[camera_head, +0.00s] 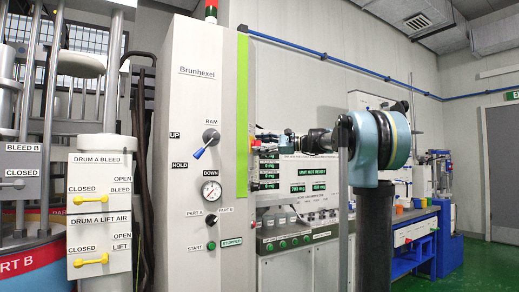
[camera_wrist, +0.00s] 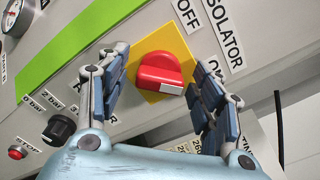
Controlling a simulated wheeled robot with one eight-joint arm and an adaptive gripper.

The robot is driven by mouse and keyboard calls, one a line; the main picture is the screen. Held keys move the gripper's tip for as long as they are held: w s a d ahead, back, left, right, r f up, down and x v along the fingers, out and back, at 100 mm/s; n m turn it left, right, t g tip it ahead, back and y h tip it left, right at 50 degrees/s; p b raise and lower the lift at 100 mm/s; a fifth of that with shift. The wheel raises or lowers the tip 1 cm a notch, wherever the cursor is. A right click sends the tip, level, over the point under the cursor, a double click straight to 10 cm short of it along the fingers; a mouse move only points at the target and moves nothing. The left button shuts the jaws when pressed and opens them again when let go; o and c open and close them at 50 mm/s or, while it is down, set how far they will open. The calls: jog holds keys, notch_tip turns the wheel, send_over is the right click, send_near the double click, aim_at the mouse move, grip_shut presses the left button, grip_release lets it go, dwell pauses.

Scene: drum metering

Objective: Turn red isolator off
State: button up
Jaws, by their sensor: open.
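The red isolator (camera_wrist: 160,72) is a round red rotary knob with a raised grip bar and a white mark, on a yellow square plate (camera_wrist: 187,53) in the wrist view. Labels reading "OFF" (camera_wrist: 187,14) and "ISOLATOR" (camera_wrist: 223,33) are beside the plate. My gripper (camera_wrist: 158,88) is open, with one finger on each side of the knob. I cannot tell whether either finger touches it.
The grey Brunhexel cabinet (camera_head: 198,90) carries a blue RAM lever (camera_head: 207,143), a pressure gauge (camera_head: 211,191) and a green start button (camera_head: 211,245). A black knob (camera_wrist: 60,128) and a red button (camera_wrist: 17,152) are near my gripper in the wrist view. Yellow-handled drum valves (camera_head: 92,199) are at left.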

jog(key=shift+a, duration=0.15)
jog(key=c, duration=1.1)
jog(key=shift+o, duration=0.2)
